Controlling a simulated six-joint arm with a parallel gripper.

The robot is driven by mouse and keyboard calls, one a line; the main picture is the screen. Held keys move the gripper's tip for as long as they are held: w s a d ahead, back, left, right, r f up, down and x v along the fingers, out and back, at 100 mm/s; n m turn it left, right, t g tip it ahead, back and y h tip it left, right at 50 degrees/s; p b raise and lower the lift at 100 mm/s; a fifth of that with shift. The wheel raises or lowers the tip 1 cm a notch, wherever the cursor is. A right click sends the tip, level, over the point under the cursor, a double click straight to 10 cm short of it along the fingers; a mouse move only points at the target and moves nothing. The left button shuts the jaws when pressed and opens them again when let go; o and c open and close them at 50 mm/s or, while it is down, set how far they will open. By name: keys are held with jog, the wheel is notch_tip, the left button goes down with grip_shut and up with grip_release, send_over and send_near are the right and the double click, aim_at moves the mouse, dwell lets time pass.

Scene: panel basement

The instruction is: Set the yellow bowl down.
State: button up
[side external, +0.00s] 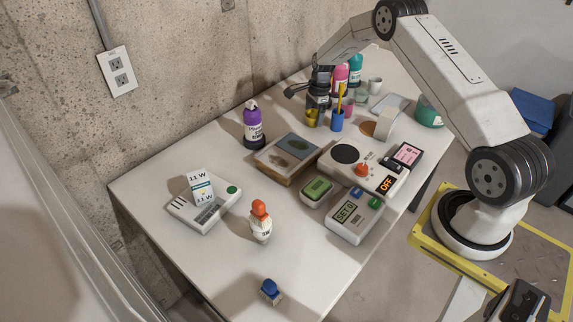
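My gripper (317,102) points down over the far part of the white table (150,180). A small yellow object (312,117), which looks like the yellow bowl, shows at the fingertips, partly hidden by the dark fingers. The picture is too small to tell whether the fingers are closed on it or whether it touches the table.
A blue cup (337,121) with a yellow item stands just right of my gripper. Pink (340,77) and teal (356,68) bottles stand behind. A purple bottle (252,124) is to the left, a framed panel (287,152) in front.

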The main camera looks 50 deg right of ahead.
jog(key=shift+c, duration=0.6)
jog(key=shift+r, duration=0.15)
notch_tip(320, 180, up, 10)
dwell(0.7)
jog(key=s+a+r+m, duration=0.1)
jog(key=s+a+m, duration=0.3)
jog(key=s, duration=0.7)
jog(key=s+a+r+m, duration=0.2)
jog(key=s+a+m, duration=0.3)
jog(key=s, duration=0.7)
jog(key=shift+a+t+h, duration=0.3)
jog(key=shift+a, duration=0.85)
